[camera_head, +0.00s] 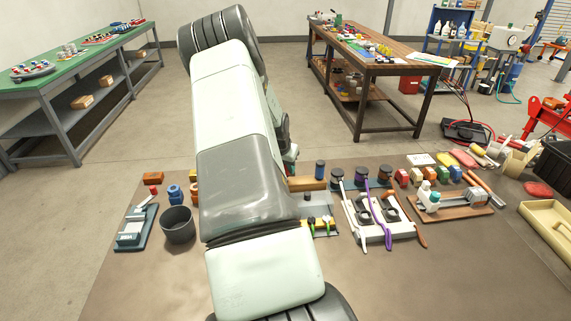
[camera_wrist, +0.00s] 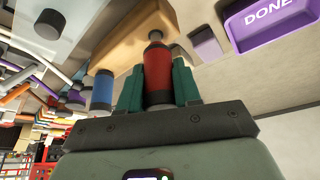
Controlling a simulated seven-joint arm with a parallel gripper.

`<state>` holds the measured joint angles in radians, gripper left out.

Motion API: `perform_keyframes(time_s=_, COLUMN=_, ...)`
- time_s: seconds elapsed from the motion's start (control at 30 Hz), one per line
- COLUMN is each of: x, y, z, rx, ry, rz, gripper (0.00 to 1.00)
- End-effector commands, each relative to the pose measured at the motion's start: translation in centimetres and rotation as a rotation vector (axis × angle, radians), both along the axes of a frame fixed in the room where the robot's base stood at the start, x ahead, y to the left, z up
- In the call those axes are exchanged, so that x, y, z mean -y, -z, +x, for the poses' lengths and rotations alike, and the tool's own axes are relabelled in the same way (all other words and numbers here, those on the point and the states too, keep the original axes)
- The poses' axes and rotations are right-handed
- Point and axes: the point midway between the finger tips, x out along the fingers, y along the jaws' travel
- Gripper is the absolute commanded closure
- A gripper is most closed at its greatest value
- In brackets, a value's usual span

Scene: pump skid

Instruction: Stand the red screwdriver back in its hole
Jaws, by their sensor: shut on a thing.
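My gripper (camera_wrist: 158,84) is shut on the red screwdriver (camera_wrist: 157,72), with one green finger pad on each side of its red handle. The dark end of the handle points up in the wrist view, in front of a tan wooden block (camera_wrist: 118,38).
Blue-and-dark handles (camera_wrist: 103,90) stand close to the left of my gripper in the wrist view. A purple tray marked DONE (camera_wrist: 243,34) is at the upper right. In the head view, a dark bucket (camera_head: 178,227) stands left of my arm and a white tool tray (camera_head: 402,229) right.

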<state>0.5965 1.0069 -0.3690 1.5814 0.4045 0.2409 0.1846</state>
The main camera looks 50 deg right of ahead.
Motion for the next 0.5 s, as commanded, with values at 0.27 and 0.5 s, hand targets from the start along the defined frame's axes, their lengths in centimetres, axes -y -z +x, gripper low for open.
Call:
perform_keyframes(time_s=0.27, x=0.0, y=0.7, z=0.0, rx=0.001, ry=0.001, rz=0.0, gripper=0.99)
perform_keyframes(time_s=0.5, x=0.0, y=1.3, z=0.0, rx=0.001, ry=0.0, rz=0.0, gripper=0.99)
